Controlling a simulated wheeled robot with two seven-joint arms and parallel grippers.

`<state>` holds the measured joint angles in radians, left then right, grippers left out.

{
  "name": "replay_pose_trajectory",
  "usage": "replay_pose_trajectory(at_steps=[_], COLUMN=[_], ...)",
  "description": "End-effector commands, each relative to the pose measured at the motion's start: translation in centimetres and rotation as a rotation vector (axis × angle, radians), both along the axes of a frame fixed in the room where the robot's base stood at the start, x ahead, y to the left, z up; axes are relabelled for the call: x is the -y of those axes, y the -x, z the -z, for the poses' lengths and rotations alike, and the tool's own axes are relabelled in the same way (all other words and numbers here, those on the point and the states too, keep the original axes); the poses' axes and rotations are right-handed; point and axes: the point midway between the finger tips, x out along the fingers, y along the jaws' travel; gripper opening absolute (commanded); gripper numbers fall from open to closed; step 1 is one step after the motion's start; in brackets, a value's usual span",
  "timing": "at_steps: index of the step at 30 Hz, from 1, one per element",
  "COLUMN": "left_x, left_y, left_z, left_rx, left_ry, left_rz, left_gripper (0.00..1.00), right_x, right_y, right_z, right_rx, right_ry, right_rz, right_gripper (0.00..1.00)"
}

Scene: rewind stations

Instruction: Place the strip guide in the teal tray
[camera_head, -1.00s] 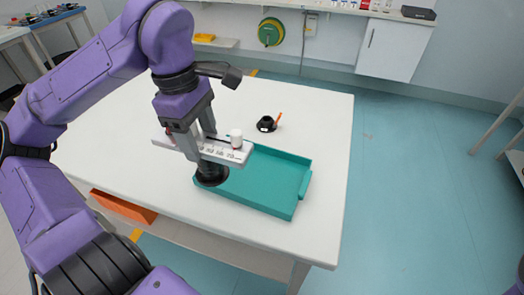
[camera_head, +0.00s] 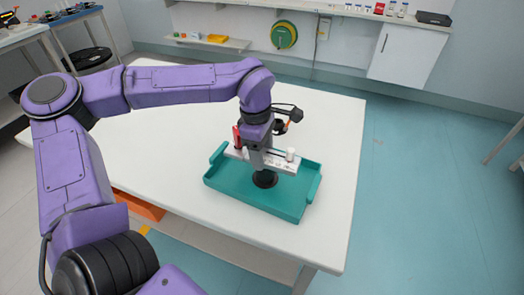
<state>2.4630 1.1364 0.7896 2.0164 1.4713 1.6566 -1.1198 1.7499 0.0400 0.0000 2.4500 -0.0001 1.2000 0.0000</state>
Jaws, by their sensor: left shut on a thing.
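The strip guide (camera_head: 281,164) is a pale bar with a red post at its left end, a white cylinder at its right end and a dark round base below. My left gripper (camera_head: 261,162) points down and is shut on it, hiding the middle of the bar. The teal tray (camera_head: 292,207) lies on the white table, and the dark base appears over the middle of its floor. I cannot tell whether the base touches the tray. My right gripper is not in view.
The white table (camera_head: 334,150) is clear to the right of the tray. A black holder with an orange stick (camera_head: 288,124) stands behind the tray, partly hidden by my left wrist. An orange bin (camera_head: 138,205) sits below the table's front edge.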

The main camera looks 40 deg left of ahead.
Motion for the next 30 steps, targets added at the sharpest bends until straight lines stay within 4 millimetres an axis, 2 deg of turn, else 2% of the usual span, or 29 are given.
replay_pose_trajectory(at_steps=[7,8,9,10,20,23,30], left_x=[0.0,0.0,0.0,0.0,0.0,-0.2,-0.9], left_y=[0.0,0.0,0.0,0.0,0.0,0.0,0.1], left_z=[0.3,0.3,0.3,0.3,-0.1,-1.8,-8.0], left_rx=[0.0,-0.001,0.0,0.0,0.001,0.004,0.005], left_ry=[0.0,-0.001,-0.001,-0.001,0.0,-0.002,-0.002], left_rz=[0.001,0.001,0.001,0.001,0.001,0.001,-0.001], left_gripper=[0.14,0.66,0.79,0.85,0.85,0.85,0.85], right_x=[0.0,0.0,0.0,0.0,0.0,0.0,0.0], right_y=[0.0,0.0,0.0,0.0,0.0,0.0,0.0], right_z=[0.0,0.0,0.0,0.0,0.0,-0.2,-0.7], right_rx=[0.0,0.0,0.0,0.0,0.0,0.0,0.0], right_ry=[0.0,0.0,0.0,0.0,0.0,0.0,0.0], right_rz=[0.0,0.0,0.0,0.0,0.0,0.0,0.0], right_gripper=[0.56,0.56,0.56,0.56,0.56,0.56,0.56])
